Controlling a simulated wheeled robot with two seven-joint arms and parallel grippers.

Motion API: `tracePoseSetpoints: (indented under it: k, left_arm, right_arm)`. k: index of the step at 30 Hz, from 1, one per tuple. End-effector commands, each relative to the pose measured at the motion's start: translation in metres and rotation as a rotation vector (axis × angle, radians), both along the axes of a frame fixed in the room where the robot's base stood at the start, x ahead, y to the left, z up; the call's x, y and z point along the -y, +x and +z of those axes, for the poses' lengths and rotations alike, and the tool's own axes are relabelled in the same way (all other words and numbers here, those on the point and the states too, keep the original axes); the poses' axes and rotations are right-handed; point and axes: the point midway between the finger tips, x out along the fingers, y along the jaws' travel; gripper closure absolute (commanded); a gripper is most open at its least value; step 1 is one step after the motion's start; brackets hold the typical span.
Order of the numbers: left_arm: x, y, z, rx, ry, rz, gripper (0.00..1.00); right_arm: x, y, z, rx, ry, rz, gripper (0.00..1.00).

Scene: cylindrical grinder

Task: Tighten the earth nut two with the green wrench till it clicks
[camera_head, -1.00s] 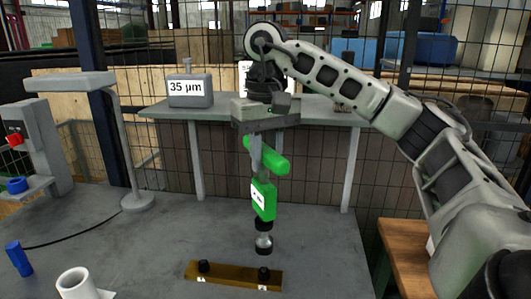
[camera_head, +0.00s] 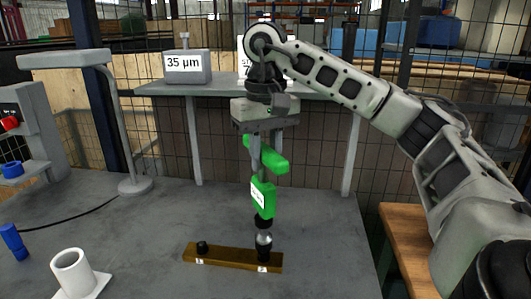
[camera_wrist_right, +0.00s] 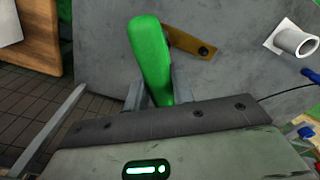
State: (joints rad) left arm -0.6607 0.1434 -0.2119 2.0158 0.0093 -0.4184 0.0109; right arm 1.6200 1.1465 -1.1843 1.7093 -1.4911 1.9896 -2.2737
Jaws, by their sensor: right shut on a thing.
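The green wrench (camera_head: 263,198) hangs upright from my right gripper (camera_head: 268,160), which is shut on its green handle. Its dark and silver socket end points down and sits over the right-hand nut (camera_head: 264,254) on the brass bar (camera_head: 220,257); they look to be touching. The other nut (camera_head: 202,247) stands free at the bar's left end. Small white labels mark both positions, too small to read surely. In the right wrist view the green handle (camera_wrist_right: 151,60) lies between the fingers, and part of the bar (camera_wrist_right: 190,42) shows behind it. My left gripper is not in view.
A white cup-like holder (camera_head: 72,270) on a square base and a blue cylinder (camera_head: 14,241) are at the left. A lamp-like stand (camera_head: 135,186) and a machine with red and blue buttons stand behind them. A raised shelf (camera_head: 225,88) carries a 35 µm block (camera_head: 187,68).

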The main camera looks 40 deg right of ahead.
Motion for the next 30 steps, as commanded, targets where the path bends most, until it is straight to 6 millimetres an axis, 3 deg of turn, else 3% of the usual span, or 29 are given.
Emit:
tracePoseSetpoints:
  k: [30]
  left_arm:
    - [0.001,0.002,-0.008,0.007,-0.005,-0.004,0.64]
  right_arm:
    - [0.000,0.000,-0.023,0.003,0.000,-0.001,1.00]
